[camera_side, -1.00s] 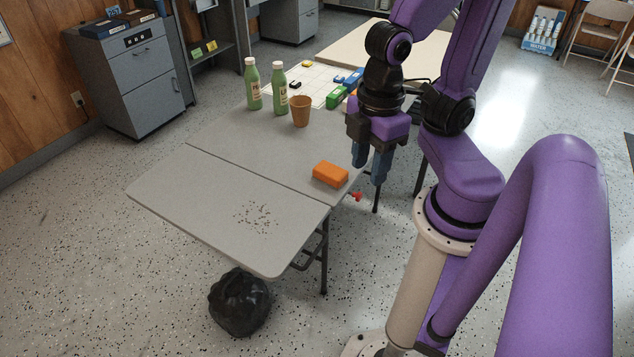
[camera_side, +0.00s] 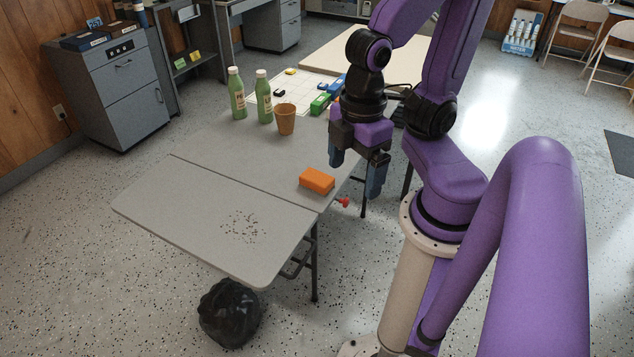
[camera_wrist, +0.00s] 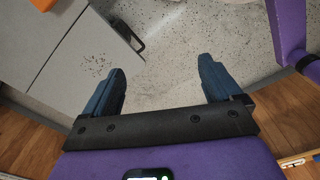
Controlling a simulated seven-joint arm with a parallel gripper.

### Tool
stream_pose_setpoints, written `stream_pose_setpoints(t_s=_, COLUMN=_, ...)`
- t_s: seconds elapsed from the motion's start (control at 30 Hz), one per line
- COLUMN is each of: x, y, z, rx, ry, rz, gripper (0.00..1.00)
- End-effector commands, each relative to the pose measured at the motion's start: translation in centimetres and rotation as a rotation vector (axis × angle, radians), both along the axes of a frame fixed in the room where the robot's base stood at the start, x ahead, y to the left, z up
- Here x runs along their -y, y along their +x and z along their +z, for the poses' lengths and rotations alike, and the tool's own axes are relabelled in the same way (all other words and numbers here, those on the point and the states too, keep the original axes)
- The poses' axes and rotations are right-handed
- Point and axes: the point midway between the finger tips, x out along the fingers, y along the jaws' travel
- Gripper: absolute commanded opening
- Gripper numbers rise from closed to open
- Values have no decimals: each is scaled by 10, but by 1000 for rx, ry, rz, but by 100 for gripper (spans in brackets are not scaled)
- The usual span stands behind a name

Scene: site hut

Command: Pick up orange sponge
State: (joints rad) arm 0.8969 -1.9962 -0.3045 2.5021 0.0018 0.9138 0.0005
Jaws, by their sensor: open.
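The orange sponge (camera_side: 317,180) lies flat on the grey folding table (camera_side: 190,200), near its right edge, in the side view. A small part of the sponge (camera_wrist: 42,4) shows at the top left corner of the wrist view. My gripper (camera_side: 356,178) points down with its two blue fingers apart, to the right of the sponge in the side view. In the wrist view the space between the fingers (camera_wrist: 162,70) is empty, with speckled floor beyond. The gripper is not touching the sponge; its exact height above the table is hard to tell.
Two green bottles (camera_side: 237,95) and a brown cup (camera_side: 285,119) stand farther back on the table. Green and blue blocks (camera_side: 320,104) lie beyond them. Dark crumbs (camera_side: 242,228) are scattered near the front. A red knob-like piece (camera_side: 343,202) is at the right edge. A black bag (camera_side: 229,313) sits on the floor.

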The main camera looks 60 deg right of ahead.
Motion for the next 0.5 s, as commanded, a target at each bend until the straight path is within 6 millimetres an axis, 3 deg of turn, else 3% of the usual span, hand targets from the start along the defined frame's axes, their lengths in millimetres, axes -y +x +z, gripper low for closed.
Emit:
stream_pose_setpoints(t_s=0.17, x=0, y=5, z=-1, rx=0, ry=-1, rz=-20, gripper=92)
stream_pose_setpoints(t_s=0.27, x=0, y=18, z=-4, rx=-2, ry=-4, rz=-71, gripper=92)
stream_pose_setpoints(t_s=0.5, x=12, y=76, z=-19, rx=-5, ry=-10, rz=-289, gripper=92)
